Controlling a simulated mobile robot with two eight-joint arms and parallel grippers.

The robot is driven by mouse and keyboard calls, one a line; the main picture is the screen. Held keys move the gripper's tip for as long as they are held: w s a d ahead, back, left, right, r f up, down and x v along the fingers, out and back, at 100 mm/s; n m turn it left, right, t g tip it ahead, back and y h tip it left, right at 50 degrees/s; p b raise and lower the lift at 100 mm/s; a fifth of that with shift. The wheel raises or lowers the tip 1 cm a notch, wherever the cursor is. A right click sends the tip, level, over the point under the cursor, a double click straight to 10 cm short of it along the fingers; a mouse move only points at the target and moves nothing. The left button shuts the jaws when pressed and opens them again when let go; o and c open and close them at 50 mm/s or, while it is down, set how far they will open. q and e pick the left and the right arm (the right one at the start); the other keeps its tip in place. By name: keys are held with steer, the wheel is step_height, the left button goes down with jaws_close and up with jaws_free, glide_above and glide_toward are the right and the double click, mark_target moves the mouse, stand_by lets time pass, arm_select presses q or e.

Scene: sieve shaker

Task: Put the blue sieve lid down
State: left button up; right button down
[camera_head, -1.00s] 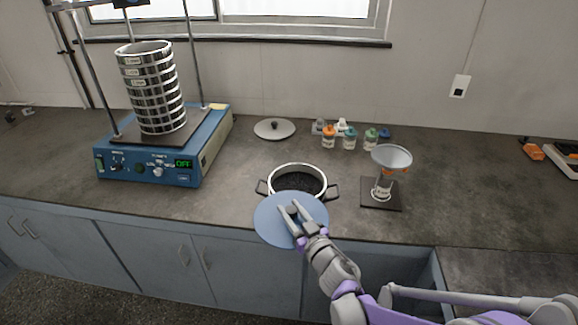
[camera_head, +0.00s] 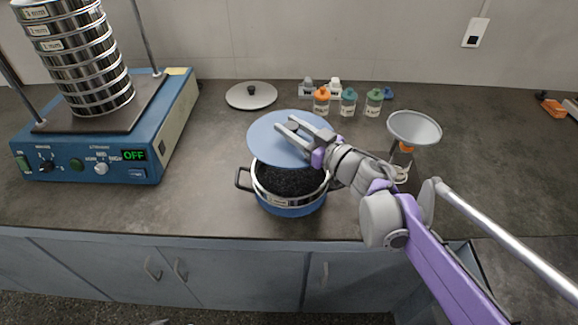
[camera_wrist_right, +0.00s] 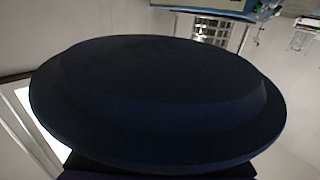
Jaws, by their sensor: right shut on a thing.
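The blue sieve lid (camera_head: 268,140) is a flat round disc in the head view. My right gripper (camera_head: 290,131) is shut on it and holds it above the back part of a pot (camera_head: 290,197). The pot has a steel rim, a blue lower body, side handles and dark granular contents. The lid covers the pot's back rim from view. In the right wrist view the dark underside of the lid (camera_wrist_right: 160,95) fills most of the picture and hides what lies beyond. My left gripper is not in view.
The blue shaker (camera_head: 95,160) with stacked sieves (camera_head: 85,65) stands at the left, its display reading OFF. A grey pot lid (camera_head: 251,96) and several small bottles (camera_head: 348,103) are at the back. A funnel (camera_head: 414,128) on a stand is at the right. Counter between shaker and pot is clear.

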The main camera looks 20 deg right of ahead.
steer(key=shift+s, duration=0.1)
step_height(320, 180, down, 10)
steer(key=shift+r+b, duration=0.2)
steer(key=shift+b, duration=1.05)
steer(key=shift+f, duration=0.15)
steer(key=c, duration=0.9)
jaws_free()
steer(key=shift+f, duration=0.1)
steer(key=o, duration=0.4)
steer(key=shift+o, duration=0.2)
